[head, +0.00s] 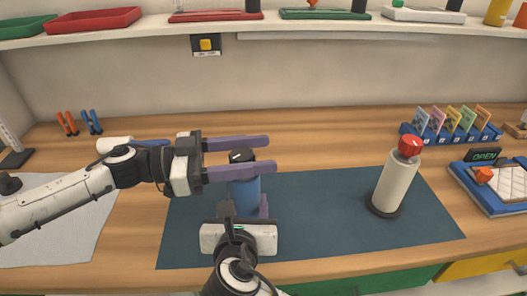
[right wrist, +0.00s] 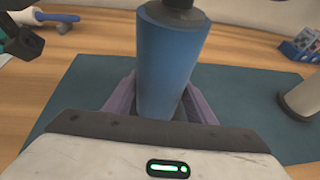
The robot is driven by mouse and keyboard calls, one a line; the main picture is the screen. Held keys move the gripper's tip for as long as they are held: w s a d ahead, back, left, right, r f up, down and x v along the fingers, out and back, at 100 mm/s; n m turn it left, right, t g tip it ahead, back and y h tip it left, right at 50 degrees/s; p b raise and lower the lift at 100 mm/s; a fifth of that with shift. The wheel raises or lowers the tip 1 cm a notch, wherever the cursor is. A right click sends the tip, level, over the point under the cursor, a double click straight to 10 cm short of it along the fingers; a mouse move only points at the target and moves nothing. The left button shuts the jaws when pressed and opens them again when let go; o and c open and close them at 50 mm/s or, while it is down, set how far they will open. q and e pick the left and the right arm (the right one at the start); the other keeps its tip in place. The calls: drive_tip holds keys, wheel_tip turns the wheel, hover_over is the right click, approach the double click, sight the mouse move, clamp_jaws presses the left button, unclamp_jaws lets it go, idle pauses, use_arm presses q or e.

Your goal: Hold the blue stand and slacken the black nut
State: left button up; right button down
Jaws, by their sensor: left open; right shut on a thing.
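The blue stand (head: 246,192) stands upright on the dark mat, with the black nut (head: 242,155) on its top. My left gripper (head: 272,153) is open, its purple fingers reaching in from the left, one beyond the nut and one on its near side. I cannot tell if they touch it. My right gripper (right wrist: 160,100) is shut on the lower part of the blue stand (right wrist: 168,60), one finger on each side. The nut shows only partly at the top edge of the right wrist view.
A cream stand with a red knob (head: 393,182) is on the mat (head: 320,220) at right. A card rack (head: 450,135) and a blue tray (head: 462,182) lie further right. Two pliers (head: 80,123) are at back left. A shelf (head: 300,27) runs above.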

use_arm(q)
drive_tip(key=shift+w+d, duration=0.1)
drive_tip(key=shift+d, duration=0.7)
drive_tip(key=c, duration=1)
drive_tip(key=shift+c, duration=0.2)
drive_tip(key=shift+t, duration=0.5)
drive_tip(key=shift+w+a+n+t+y, duration=0.1)
drive_tip(key=shift+w+n+t+y, duration=0.3)
drive_tip(key=shift+n+t, duration=0.75)
drive_tip(key=shift+w+a+n+t+y, duration=0.2)
drive_tip(key=shift+n+t+y, duration=0.5)
drive_tip(key=shift+t, duration=0.75)
drive_tip(key=shift+w+a+n+t+y, duration=0.1)
drive_tip(key=shift+w+n+t+y, duration=0.3)
drive_tip(key=shift+n+t, duration=0.8)
drive_tip(key=shift+t, duration=0.3)
drive_tip(key=o, duration=1)
